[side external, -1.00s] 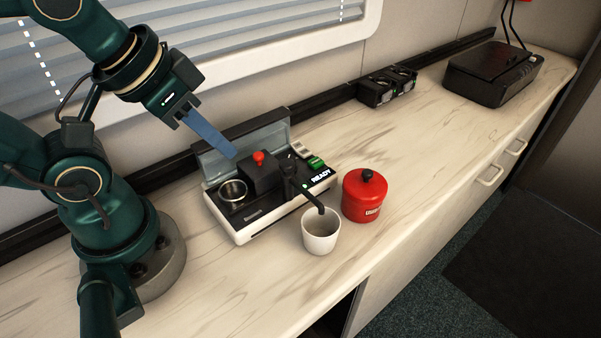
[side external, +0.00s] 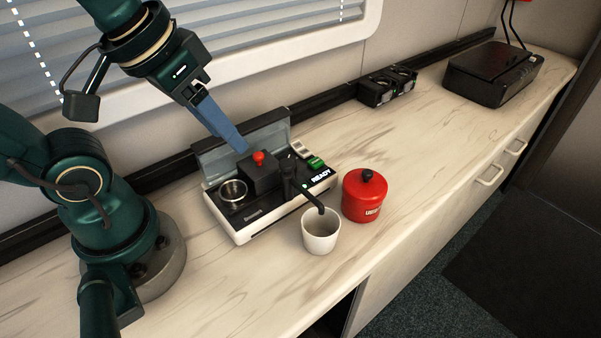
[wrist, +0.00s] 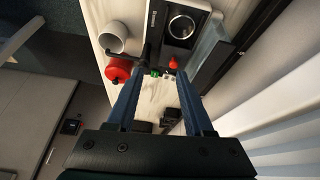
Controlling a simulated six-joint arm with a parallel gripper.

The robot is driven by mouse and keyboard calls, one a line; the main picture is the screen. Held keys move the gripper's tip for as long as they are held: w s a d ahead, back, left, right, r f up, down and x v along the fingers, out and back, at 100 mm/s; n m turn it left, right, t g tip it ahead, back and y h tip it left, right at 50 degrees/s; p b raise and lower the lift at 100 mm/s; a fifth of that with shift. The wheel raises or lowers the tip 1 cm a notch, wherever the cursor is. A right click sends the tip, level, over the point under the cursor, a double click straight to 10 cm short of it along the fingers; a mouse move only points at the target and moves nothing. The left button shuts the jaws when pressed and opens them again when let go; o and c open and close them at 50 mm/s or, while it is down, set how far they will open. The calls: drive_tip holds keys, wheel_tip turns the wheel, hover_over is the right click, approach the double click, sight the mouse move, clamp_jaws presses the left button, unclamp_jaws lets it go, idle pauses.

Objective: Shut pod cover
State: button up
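The coffee machine (side external: 262,218) is a low white-and-black unit on the counter, with a lit "READY" panel (side external: 320,175). Its wide grey-blue lid (side external: 215,162) stands raised along the back. A black block (side external: 262,178) with a red knob (side external: 258,156) sits beside a round metal-rimmed well (side external: 233,191), which is uncovered. I cannot tell for sure which part is the pod cover. The red knob (wrist: 174,63) and well (wrist: 181,27) also show in the wrist view. My gripper (side external: 243,150) is above the machine's back, near the knob. In the wrist view its blue fingers (wrist: 158,80) are apart and empty.
A white cup (side external: 321,238) stands under the spout arm at the machine's front. A red canister (side external: 364,200) stands right of it. A black twin-dial unit (side external: 386,88) and a black box (side external: 492,75) are farther right. The counter between (side external: 430,130) is clear.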

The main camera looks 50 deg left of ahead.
sight(259, 154)
drive_tip(key=w+a+n+g, duration=0.1)
drive_tip(key=w, duration=0.1)
drive_tip(key=w+a+f+n+g, duration=0.1)
drive_tip(key=w+g, duration=0.1)
drive_tip(key=w+n+g, duration=0.1)
drive_tip(key=w, duration=0.1)
drive_tip(key=shift+w+a+f, duration=0.25)
drive_tip(key=shift+a, duration=0.15)
drive_tip(key=shift+w+a+f+g, duration=0.15)
drive_tip(key=shift+a+f+g, duration=0.05)
drive_tip(key=shift+f+g, duration=0.35)
drive_tip(key=shift+f, duration=2.65)
clamp_jaws()
